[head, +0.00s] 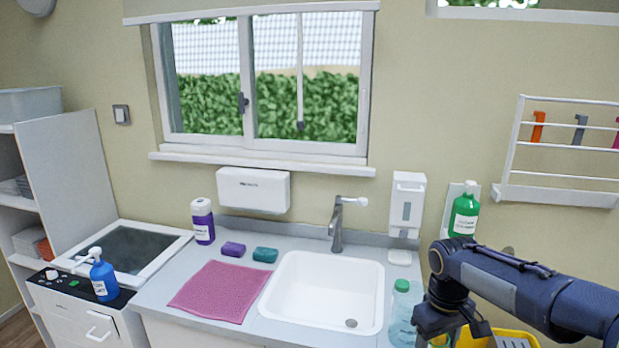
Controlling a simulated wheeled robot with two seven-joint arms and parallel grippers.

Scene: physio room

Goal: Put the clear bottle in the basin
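The clear bottle (403,318) with a green cap stands on the counter just right of the basin, partly cut by the frame's bottom edge. The white basin (310,292) is set in the counter and looks empty, with a drain near its front right. My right arm comes in from the right, and its gripper end (436,326) hangs beside the bottle at the bottom edge. Its fingers are hidden or cut off, so I cannot tell whether they touch the bottle. My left gripper is not in view.
A tap (338,224) rises behind the basin. A pink cloth (219,291), purple sponge (233,249) and teal sponge (265,255) lie to its left. A purple-labelled bottle (202,222) stands behind them. A yellow container (512,339) is below my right arm.

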